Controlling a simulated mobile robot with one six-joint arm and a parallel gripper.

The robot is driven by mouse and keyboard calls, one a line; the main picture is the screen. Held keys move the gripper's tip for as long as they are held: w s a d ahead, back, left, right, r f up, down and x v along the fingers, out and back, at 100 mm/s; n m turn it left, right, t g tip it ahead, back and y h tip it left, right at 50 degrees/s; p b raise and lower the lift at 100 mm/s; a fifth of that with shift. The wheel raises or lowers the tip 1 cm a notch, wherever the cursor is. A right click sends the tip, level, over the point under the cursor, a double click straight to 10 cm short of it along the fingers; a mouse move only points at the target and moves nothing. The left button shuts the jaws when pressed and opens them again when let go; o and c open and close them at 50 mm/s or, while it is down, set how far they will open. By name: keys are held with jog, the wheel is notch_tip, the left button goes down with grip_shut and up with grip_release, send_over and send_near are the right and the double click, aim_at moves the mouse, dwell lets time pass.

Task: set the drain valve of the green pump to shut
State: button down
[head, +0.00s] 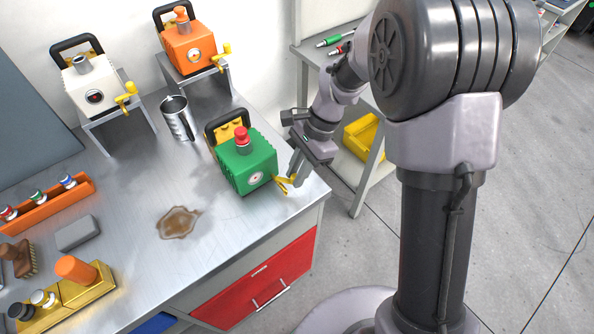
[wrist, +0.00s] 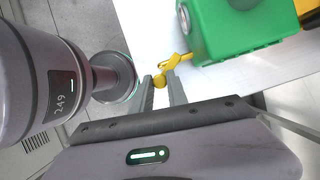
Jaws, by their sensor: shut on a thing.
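The green pump (head: 246,160) stands on the metal bench near its right edge, with a red knob on top and a black handle behind. Its yellow drain valve (head: 285,181) sticks out low on the right side. In the wrist view the green pump (wrist: 235,28) is at the upper right and the yellow valve (wrist: 174,63) points toward my gripper. My gripper (head: 295,177) is at the valve; in the wrist view its two fingers (wrist: 162,84) are closed around the valve's rounded yellow end. The fingers hide part of the lever.
An orange pump (head: 188,48) and a white pump (head: 92,88) stand on metal stands behind. A metal jug (head: 178,118) is left of the green pump. A brown puddle (head: 178,222) lies in front. Right of the bench is a shelf unit with a yellow bin (head: 362,137).

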jog(key=shift+w+r+n+g+p, duration=0.25)
jog(key=shift+w+n+g+p, duration=0.15)
jog(key=shift+n+p, duration=0.7)
jog(key=w+n+h+p, duration=0.1)
jog(key=n+p, duration=0.1)
jog(key=p, duration=0.1)
jog(key=shift+g, duration=0.3)
jog(key=n+p, duration=0.1)
jog(key=p, duration=0.1)
jog(key=w+n+h+p, duration=0.1)
jog(key=n, duration=0.1)
jog(key=shift+w+a+n+g+p, duration=0.2)
jog(key=shift+n+g+p, duration=0.1)
jog(key=shift+g+p, duration=0.1)
jog(key=shift+w+a+f+n+h+p, duration=0.1)
jog(key=shift+w+a+n+h+p, duration=0.15)
jog(key=shift+n+p, duration=0.35)
jog(key=shift+w+a+f+n+h+p, duration=0.15)
jog(key=shift+n+h+p, duration=0.2)
jog(key=shift+n, duration=0.45)
jog(key=shift+d, duration=0.1)
jog(key=c, duration=1.3)
grip_release()
